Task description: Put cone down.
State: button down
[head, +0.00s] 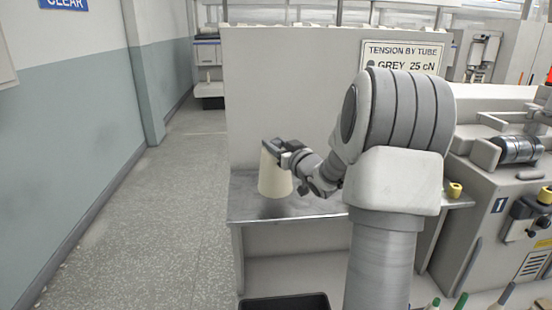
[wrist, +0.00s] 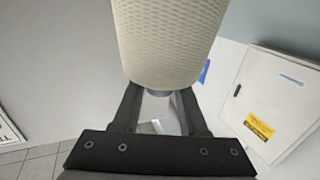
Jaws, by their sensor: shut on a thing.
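A cream cone (head: 273,176) is held upright in my gripper (head: 281,147), over the left part of a grey metal shelf (head: 305,207). In the head view the gripper grasps the cone near its top. A dark shadow lies on the shelf around its lower end; I cannot tell whether the cone touches the shelf. In the wrist view the textured cone (wrist: 168,40) fills the top middle, with the two dark fingers of my gripper (wrist: 160,95) closed at its narrow end.
A pale panel (head: 290,90) with a tension sign (head: 402,57) rises behind the shelf. A machine (head: 500,205) stands at the right. A small yellow piece (head: 455,190) sits at the shelf's right end. A dark bin (head: 285,303) is below. The left aisle floor is clear.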

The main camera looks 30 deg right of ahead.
jog(key=shift+f+b, duration=0.4)
jog(key=shift+f, duration=1.25)
jog(key=shift+f, duration=0.25)
jog(key=shift+c, duration=2.2)
grip_release()
jog(key=shift+r, duration=0.15)
jog(key=s+p, duration=0.1)
jog(key=s, duration=1.1)
jog(key=shift+a, duration=0.25)
